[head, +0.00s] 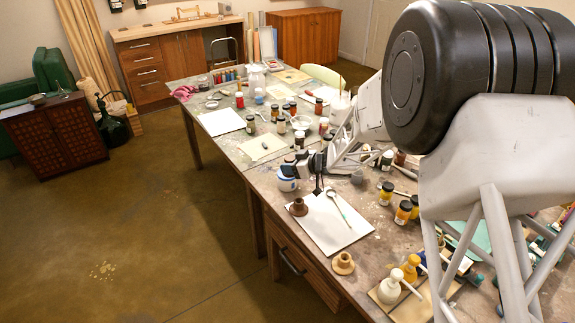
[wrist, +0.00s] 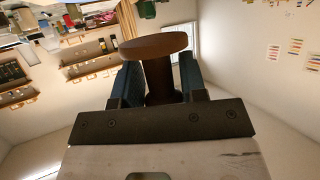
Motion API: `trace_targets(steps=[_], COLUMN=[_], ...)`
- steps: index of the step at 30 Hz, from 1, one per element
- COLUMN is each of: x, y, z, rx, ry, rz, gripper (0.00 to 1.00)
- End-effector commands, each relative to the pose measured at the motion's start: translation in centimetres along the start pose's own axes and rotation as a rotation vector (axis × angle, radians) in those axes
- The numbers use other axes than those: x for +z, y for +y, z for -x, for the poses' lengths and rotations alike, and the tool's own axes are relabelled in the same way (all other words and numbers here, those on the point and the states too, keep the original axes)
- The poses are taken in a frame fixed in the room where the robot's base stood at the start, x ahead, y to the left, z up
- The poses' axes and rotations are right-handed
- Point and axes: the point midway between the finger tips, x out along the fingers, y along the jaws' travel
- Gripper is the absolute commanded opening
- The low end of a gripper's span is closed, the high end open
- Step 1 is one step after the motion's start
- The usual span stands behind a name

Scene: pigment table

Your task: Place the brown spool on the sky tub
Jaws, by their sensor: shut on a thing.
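In the wrist view my gripper (wrist: 153,85) is shut on a brown spool (wrist: 153,46). The blue fingers close around its narrow neck, and its wide round flange stands clear of them. In the head view my gripper (head: 301,163) is low over the table, right by the sky tub (head: 287,184), a small blue and white pot. The held spool is too small and dark there to make out clearly. I cannot tell whether it touches the tub.
A reddish-brown spool-shaped piece (head: 298,207) stands on a white board (head: 330,236) beside a spoon. A tan spool (head: 343,264) stands near the front edge. Several paint jars (head: 386,192) crowd the right side.

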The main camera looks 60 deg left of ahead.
Motion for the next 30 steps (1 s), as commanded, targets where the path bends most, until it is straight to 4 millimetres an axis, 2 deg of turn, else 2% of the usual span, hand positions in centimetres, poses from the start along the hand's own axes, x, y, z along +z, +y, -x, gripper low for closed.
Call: trace_targets(steps=[6, 12, 26, 30], x=[-0.4, -0.7, -0.8, -0.1], y=[2.5, 4.1, 4.6, 4.6], z=[-1.9, -3.0, -3.4, -3.7], rx=[0.0, 0.0, 0.0, -0.001], ry=[-0.001, 0.0, 0.0, -0.001], rz=[0.001, 0.001, 0.0, 0.0], gripper=[0.16, 0.16, 0.16, 0.16])
